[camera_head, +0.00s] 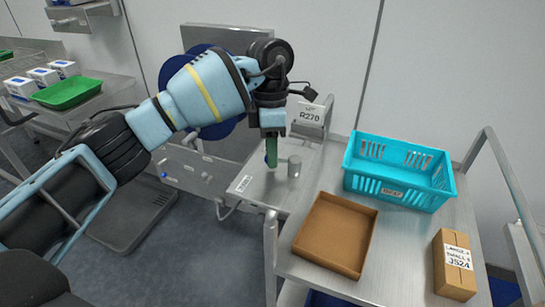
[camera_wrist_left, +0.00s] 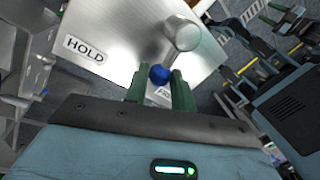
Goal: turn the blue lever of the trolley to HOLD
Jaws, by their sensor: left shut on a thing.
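The trolley's lever has a blue knob (camera_wrist_left: 159,74), with a metal cylinder (camera_wrist_left: 182,33) beside it on a bright metal plate (camera_wrist_left: 125,25). My left gripper (camera_wrist_left: 159,85) has its green fingers on either side of the knob and is shut on it. In the head view my left gripper (camera_head: 271,165) points down at the plate, and only a sliver of blue shows. The HOLD label (camera_wrist_left: 84,50) lies to the left of the knob, apart from it. A second label (camera_wrist_left: 163,91), partly hidden by the fingers, lies close to the knob. My right gripper is not in view.
The trolley top (camera_head: 398,240) carries a turquoise crate (camera_head: 405,192), an open cardboard tray (camera_head: 318,262) and a small box (camera_head: 454,275). An R270 sign (camera_head: 309,115) stands behind the plate. A side table with a green tray (camera_head: 66,94) is at the left.

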